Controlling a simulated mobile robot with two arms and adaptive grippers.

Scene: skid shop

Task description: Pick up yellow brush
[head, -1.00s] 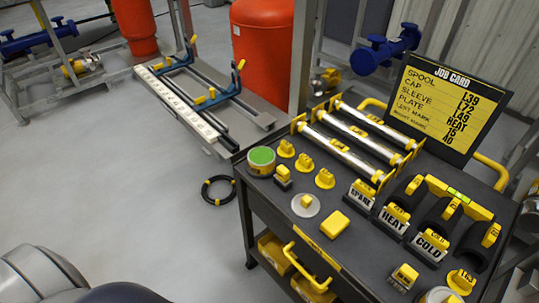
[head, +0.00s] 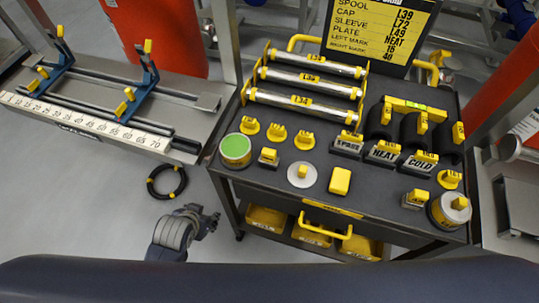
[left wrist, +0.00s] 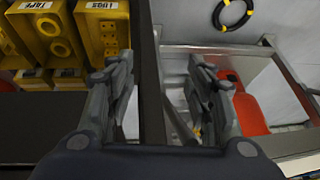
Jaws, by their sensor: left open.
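No item is clearly recognisable as a brush. A plain yellow block (head: 340,181) lies on the dark top of the cart, right of a grey disc with a yellow knob (head: 302,174); I cannot tell whether it is the yellow brush. My left gripper (head: 206,220) is low, left of the cart and apart from it, above the grey floor. In the left wrist view its two fingers (left wrist: 170,80) are spread with nothing held between them. My right gripper is not in view.
The cart (head: 270,205) carries silver rollers (head: 305,103), labelled blocks and a green-topped tin (head: 235,150). Yellow bins (head: 313,232) sit below; yellow trays (left wrist: 45,40) show in the wrist view. A black ring (head: 166,181) lies on the floor. A measuring bench (head: 90,122) stands left.

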